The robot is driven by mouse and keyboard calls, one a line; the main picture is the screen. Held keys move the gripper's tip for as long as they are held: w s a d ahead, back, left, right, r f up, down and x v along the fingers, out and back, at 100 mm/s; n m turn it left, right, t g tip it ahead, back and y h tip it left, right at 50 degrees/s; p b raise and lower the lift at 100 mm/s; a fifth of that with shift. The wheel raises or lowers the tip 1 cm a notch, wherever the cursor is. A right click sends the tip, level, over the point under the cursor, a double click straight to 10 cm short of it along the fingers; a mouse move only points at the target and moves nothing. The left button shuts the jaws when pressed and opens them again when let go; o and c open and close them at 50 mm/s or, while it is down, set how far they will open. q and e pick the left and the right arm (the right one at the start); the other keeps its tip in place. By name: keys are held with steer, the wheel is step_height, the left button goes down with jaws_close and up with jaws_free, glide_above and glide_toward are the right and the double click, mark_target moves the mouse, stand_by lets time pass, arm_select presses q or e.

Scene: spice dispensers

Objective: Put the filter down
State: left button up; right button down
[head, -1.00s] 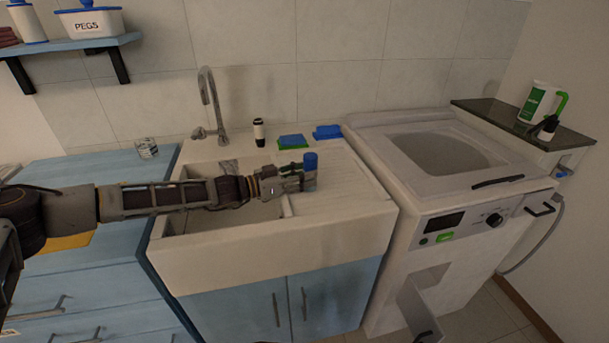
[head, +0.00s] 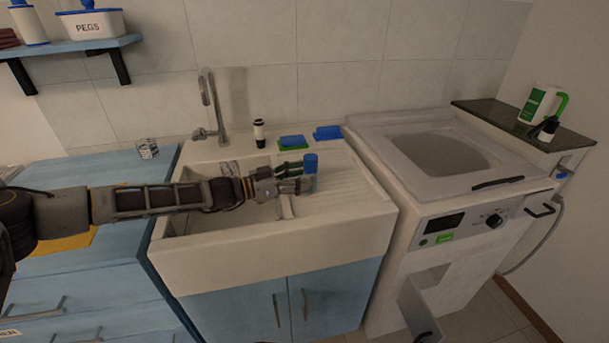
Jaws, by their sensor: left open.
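The filter appears to be the small piece with a blue cylindrical top (head: 310,162) and a grey lower part, standing on the sink's ribbed drainboard (head: 347,180). My left gripper (head: 302,182) comes in from the left over the basin. It is open, with its fingers around or right beside the filter's grey lower part. The fingers partly cover that lower part, so I cannot tell whether they touch it. My right gripper is not in view.
A tall tap (head: 212,105), a black-and-white bottle (head: 259,133) and blue-and-green sponges (head: 292,142) stand along the sink's back. A top-loading washer (head: 440,190) with an open drawer (head: 420,305) is at right. The drainboard's right part is clear.

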arm_select(q)
steer(key=v, duration=0.3)
steer(key=shift+w, duration=0.1)
steer(key=p+v, duration=0.1)
steer(key=v, duration=0.6)
steer(key=shift+s+a, duration=0.2)
steer(key=shift+s, duration=0.05)
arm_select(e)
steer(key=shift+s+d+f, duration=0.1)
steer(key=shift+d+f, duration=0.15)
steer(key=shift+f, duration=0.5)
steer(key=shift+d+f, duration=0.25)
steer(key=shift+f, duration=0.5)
